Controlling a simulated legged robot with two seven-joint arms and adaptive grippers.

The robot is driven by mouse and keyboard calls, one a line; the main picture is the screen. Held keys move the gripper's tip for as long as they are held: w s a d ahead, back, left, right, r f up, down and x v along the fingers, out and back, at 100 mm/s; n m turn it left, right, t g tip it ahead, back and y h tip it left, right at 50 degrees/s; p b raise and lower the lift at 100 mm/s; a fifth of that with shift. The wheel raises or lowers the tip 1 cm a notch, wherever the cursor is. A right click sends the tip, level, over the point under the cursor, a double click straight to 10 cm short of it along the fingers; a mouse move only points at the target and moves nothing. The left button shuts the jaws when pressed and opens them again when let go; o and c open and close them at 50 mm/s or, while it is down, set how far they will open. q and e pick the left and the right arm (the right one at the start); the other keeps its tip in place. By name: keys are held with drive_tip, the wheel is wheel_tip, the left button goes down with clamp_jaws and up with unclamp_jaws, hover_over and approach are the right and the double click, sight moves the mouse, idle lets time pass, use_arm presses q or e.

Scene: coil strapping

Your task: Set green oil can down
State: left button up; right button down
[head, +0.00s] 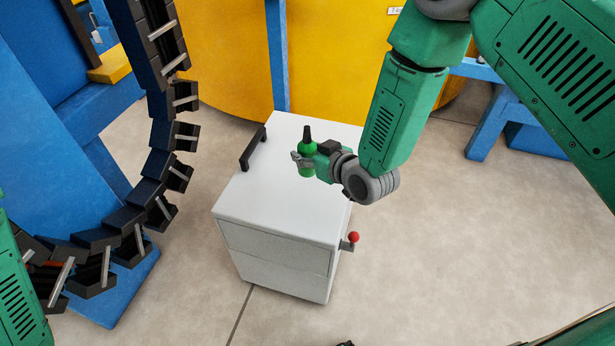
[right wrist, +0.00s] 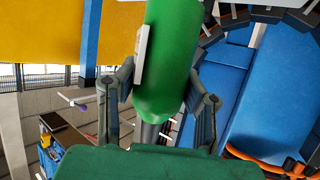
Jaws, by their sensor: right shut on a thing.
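The green oil can (head: 307,147) with its dark nozzle is upright over the white cabinet top (head: 262,195) in the head view. My right gripper (head: 303,160) is shut on the can's body, coming from the right. I cannot tell whether the can's base touches the top or hangs just above it. In the right wrist view the can (right wrist: 168,65) fills the middle, between the two dark fingers (right wrist: 160,100), with a white patch on its side. My left gripper is not in view.
A black handle (head: 253,148) stands on the cabinet's left edge, and a red-knobbed lever (head: 353,237) sticks out at its right side. The front of the cabinet top is bare. A black cable chain (head: 155,175) hangs at left; a yellow machine (head: 225,55) stands behind.

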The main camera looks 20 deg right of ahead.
sight(309, 169)
wheel_tip(309, 169, down, 5)
drive_tip(key=shift+b, duration=0.7)
drive_tip(key=shift+d+f, duration=0.25)
drive_tip(key=shift+f, duration=0.25)
wheel_tip(309, 169, down, 3)
drive_tip(key=shift+f+b, duration=0.1)
drive_tip(key=shift+b, duration=0.65)
drive_tip(key=shift+a, duration=0.2)
drive_tip(key=c, duration=1)
unclamp_jaws()
drive_tip(key=shift+d, duration=0.15)
